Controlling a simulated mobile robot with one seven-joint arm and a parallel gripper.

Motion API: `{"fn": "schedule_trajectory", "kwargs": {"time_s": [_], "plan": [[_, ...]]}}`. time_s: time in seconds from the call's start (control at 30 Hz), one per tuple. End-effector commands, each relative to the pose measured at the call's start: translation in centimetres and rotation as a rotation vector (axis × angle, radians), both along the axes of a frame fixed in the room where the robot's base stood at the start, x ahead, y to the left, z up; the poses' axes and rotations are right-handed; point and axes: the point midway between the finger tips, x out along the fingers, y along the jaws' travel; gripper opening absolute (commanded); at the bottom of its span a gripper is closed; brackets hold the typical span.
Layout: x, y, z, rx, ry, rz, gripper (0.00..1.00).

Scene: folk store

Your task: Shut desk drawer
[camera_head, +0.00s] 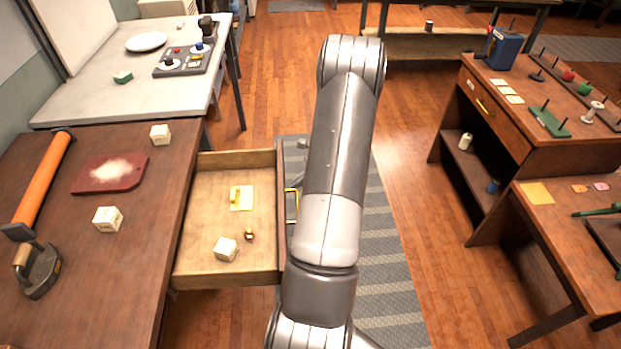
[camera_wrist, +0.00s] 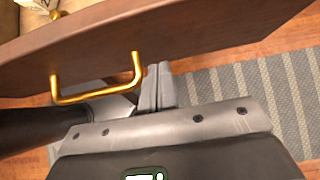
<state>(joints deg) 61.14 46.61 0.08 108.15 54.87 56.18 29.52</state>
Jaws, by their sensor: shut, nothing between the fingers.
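The desk drawer (camera_head: 196,206) is pulled out from the right side of the brown desk (camera_head: 150,240), its open top facing up. Its gold handle (camera_head: 291,206) shows beside my arm, which covers part of the drawer front. In the wrist view, the dark wooden drawer front (camera_wrist: 200,45) crosses the top and the gold handle (camera_wrist: 98,92) sticks out from it. My gripper (camera_wrist: 158,84) is shut and empty, just right of the handle, with its fingertips close to the drawer front. I cannot tell whether they touch it.
Inside the drawer lie a white block (camera_head: 225,249), a small gold-and-black item (camera_head: 249,234) and a cream card (camera_head: 241,197). A striped grey rug (camera_head: 385,260) lies on the floor under my arm. A wooden desk (camera_head: 550,150) stands at right, with open floor between.

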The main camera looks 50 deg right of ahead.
Motion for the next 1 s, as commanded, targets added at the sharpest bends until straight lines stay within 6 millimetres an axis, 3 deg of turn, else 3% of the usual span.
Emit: {"fn": "schedule_trajectory", "kwargs": {"time_s": [0.67, 0.87, 1.0], "plan": [[1.2, 1.2, 0.1, 0.000, 0.000, 0.001, 0.00], [3.0, 3.1, 0.1, 0.000, 0.000, 0.004, 0.00], [5.2, 5.4, 0.0, 0.002, 0.000, 0.006, 0.00]]}}
